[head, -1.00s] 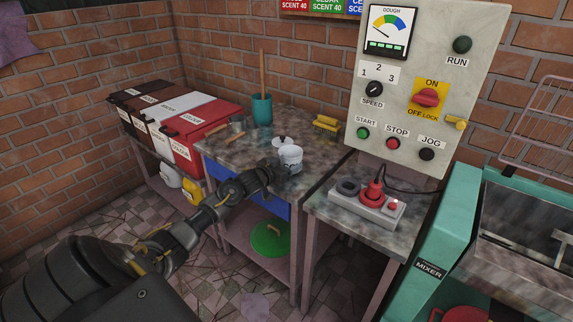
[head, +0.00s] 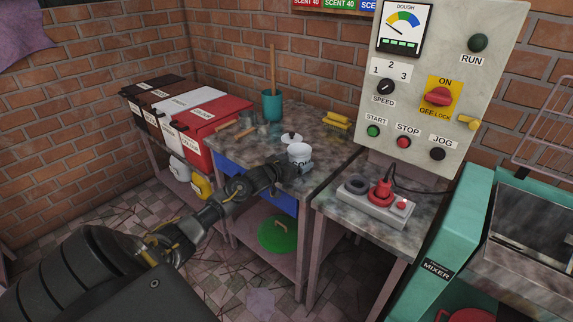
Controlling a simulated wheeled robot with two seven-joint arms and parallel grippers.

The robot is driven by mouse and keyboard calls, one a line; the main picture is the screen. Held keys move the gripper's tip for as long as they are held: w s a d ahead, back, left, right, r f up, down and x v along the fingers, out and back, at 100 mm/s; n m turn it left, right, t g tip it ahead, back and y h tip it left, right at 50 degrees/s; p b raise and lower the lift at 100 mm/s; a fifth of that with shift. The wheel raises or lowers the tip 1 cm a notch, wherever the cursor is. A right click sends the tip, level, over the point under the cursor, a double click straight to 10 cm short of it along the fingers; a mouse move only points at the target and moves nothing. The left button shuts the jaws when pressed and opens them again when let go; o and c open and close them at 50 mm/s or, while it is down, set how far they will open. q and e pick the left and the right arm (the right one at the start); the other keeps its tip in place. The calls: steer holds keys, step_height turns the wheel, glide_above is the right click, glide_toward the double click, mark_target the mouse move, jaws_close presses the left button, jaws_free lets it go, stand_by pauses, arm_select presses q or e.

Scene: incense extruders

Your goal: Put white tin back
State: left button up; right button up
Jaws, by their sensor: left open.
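The white tin (head: 299,153) stands upright on the worktop near its right front edge, with dark lettering on its side. A white lid with a dark knob (head: 291,138) lies just behind it. My left gripper (head: 291,173) is at the tin's lower left side, its arm reaching in from the lower left. The gripper is open; its fingers are small and dark here, and I cannot tell whether they touch the tin. My right gripper is out of view.
The worktop (head: 328,138) also holds a teal cup with a stick (head: 272,105) and yellow brushes (head: 337,119). Lidded bins (head: 215,115) stand left. A socket block (head: 377,203) with a red plug sits on the right table. The control panel (head: 440,90) rises behind it.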

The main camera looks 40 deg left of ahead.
arm_select(q)
steer(key=s+r, duration=0.1)
steer(key=s, duration=1)
steer(key=shift+s+d+r, duration=0.15)
steer(key=shift+s+r, duration=0.1)
steer(key=shift+r, duration=0.1)
